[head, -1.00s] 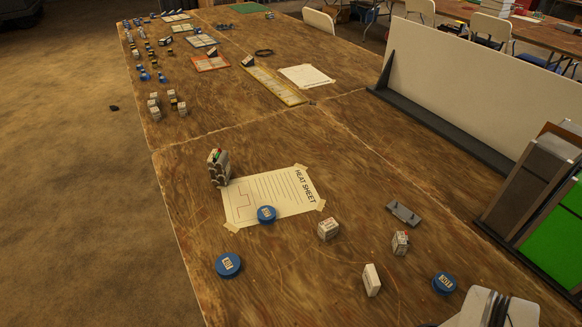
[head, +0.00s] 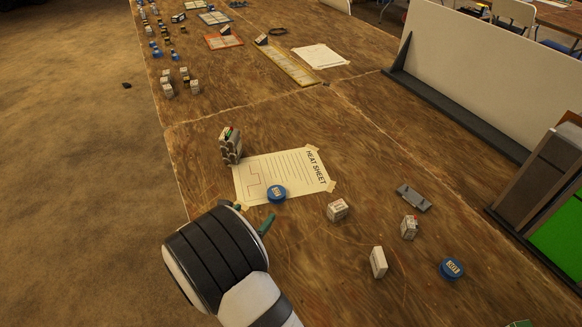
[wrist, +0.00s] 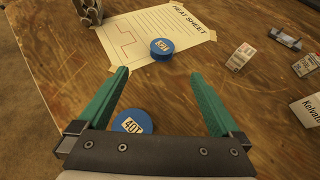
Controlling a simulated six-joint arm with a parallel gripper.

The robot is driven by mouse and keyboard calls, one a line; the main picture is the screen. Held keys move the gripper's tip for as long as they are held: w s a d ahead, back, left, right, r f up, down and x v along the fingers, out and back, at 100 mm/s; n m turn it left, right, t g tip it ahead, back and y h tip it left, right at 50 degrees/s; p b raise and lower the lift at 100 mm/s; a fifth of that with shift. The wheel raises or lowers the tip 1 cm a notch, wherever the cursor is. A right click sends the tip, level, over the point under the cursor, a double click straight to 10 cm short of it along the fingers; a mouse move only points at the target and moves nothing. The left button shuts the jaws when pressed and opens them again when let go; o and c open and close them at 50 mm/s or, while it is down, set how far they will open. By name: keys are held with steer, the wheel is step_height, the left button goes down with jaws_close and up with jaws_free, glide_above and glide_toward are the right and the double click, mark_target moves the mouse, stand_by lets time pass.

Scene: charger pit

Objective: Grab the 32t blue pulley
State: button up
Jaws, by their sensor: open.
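Several labelled parts lie on the wooden table, among them three blue pulleys. One blue pulley (head: 276,194) lies on the lower edge of the heat sheet; its small label looks like 32T in the wrist view (wrist: 162,50). A second blue pulley (wrist: 133,121), labelled 40T, shows low between my fingers in the wrist view and is hidden by my arm in the head view. A third blue pulley (head: 452,268) lies at the right; its label is hard to read. My gripper (head: 252,214) is open and empty, its green fingertips short of the heat-sheet pulley in the wrist view (wrist: 160,73).
The heat sheet (head: 295,178) is taped flat. A stack of parts (head: 230,146) stands at its left corner. White boxes (head: 337,210) and a grey bracket (head: 413,198) lie to the right. A white panel (head: 480,85) stands along the far right edge.

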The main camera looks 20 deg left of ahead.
mark_target(275, 195)
steer(key=x, duration=1.5)
steer(key=shift+w+d+f, duration=0.1)
steer(key=shift+d+f, duration=0.2)
steer(key=shift+f, duration=0.1)
steer(key=shift+r, duration=0.1)
steer(key=c, duration=1.5)
steer(key=shift+r, duration=0.1)
